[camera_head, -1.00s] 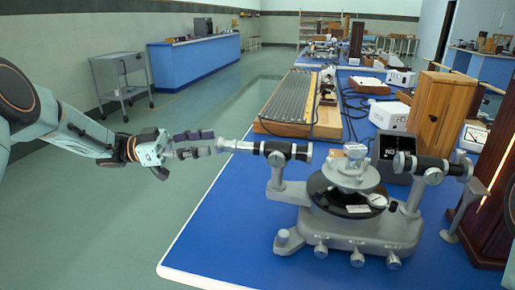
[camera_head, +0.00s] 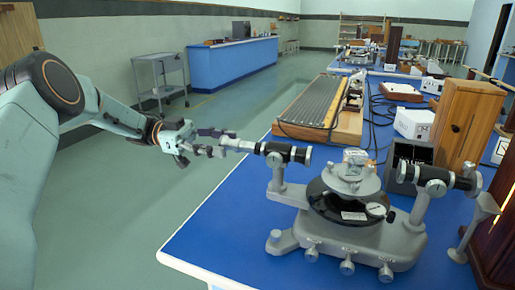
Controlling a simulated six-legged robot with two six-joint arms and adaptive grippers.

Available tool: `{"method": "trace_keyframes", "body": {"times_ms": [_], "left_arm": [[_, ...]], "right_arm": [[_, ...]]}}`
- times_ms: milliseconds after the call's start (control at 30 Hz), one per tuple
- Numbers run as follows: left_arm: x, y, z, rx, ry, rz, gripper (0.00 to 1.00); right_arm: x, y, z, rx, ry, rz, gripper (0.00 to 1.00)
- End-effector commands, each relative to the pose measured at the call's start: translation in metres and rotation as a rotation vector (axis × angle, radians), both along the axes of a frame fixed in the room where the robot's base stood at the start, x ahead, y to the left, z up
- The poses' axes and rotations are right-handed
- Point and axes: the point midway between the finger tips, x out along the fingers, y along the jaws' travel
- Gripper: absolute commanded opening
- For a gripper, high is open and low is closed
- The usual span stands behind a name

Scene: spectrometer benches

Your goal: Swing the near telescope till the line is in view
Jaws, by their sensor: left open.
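The spectrometer (camera_head: 335,240) stands on the near end of the blue bench, a grey cast base with a dark round table. Its near telescope (camera_head: 285,153), a black tube with silver fittings, points left, and its thin silver eyepiece end (camera_head: 243,146) reaches out past the bench edge. My left gripper (camera_head: 222,143) is open at that eyepiece end, its fingers seeming to lie either side of the tip; I cannot tell whether they touch. A second black tube (camera_head: 437,178) sits on the right side. A dark display box (camera_head: 408,158) behind it is partly hidden, its text unreadable. My right gripper is out of view.
A ribbed grey board on a wooden base (camera_head: 313,103), a white box (camera_head: 414,124), cables and a wooden cabinet (camera_head: 464,125) stand behind. A dark wooden housing (camera_head: 495,225) is at right. The floor left of the bench is clear up to a grey cart (camera_head: 160,78).

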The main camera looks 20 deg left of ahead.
Motion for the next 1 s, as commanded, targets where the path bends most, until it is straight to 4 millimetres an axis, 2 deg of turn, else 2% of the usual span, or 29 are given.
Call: {"method": "trace_keyframes", "body": {"times_ms": [167,400,533,700,933,1000], "left_arm": [[0.002,-0.016,-0.001,-0.001,-0.001,-0.002,0.46],[0.006,-0.053,-0.001,0.000,0.000,-0.001,0.46],[0.008,-0.068,-0.001,-0.001,0.000,0.000,0.46],[0.009,-0.077,-0.001,0.000,0.000,0.000,0.46],[0.009,-0.079,0.000,0.000,0.000,0.000,0.46],[0.009,-0.078,0.000,0.000,0.000,0.001,0.40]], "right_arm": [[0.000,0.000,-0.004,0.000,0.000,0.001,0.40],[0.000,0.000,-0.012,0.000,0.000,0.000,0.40],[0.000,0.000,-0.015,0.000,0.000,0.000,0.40],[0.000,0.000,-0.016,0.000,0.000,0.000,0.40],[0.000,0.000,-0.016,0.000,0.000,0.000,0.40],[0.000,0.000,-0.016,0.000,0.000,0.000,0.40]]}}
